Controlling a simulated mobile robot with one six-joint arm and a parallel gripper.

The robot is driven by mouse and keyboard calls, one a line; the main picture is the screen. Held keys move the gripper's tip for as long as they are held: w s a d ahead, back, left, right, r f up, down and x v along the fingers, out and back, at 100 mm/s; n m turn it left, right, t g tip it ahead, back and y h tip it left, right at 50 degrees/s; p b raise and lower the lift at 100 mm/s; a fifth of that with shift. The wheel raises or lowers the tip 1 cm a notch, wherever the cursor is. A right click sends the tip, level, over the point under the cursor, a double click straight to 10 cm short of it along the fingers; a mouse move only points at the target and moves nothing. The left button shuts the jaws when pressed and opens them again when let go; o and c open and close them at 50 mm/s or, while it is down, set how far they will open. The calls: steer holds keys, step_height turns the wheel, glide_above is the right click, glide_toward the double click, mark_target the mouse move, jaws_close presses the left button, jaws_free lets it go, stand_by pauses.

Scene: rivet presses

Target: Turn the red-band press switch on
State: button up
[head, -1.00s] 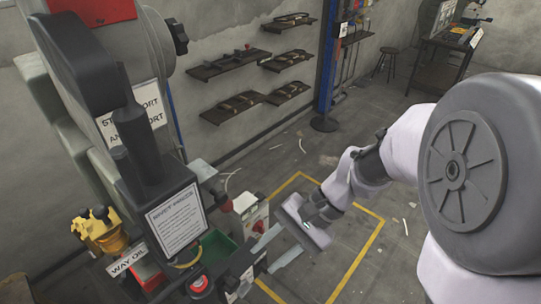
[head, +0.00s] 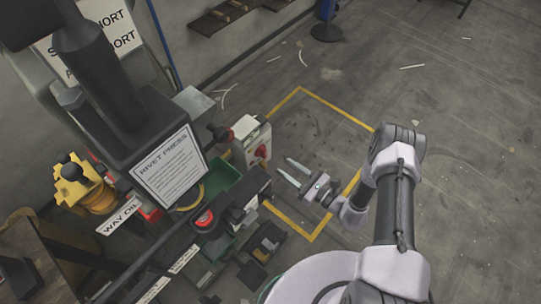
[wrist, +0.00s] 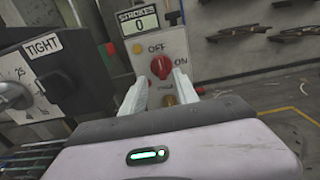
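The press (head: 110,80) stands at the left in the head view; no red band shows on the part now in frame. Its pale switch box (head: 250,140) carries a red rotary knob (head: 262,152). In the wrist view the knob (wrist: 160,66) sits between an OFF label at upper left and an ON label at right. Its exact pointing is hard to tell. My gripper (head: 285,168) is open and empty, to the right of the box, fingers pointing toward it. In the wrist view the fingers (wrist: 162,78) stand either side below the knob, apparently apart from it.
A STROKES counter (wrist: 138,22) reading 0 tops the box. A panel marked TIGHT (wrist: 42,46) with a dial is at left. A red push button (head: 204,218) and green tray (head: 222,180) lie near the box. Floor inside the yellow lines (head: 345,115) is clear.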

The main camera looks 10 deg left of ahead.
mark_target(266, 153)
steer(key=b+x, duration=0.1)
steer(key=x, duration=0.7)
steer(key=shift+w+a+b, duration=0.15)
steer(key=shift+a+b, duration=0.05)
steer(key=shift+b, duration=0.15)
jaws_close()
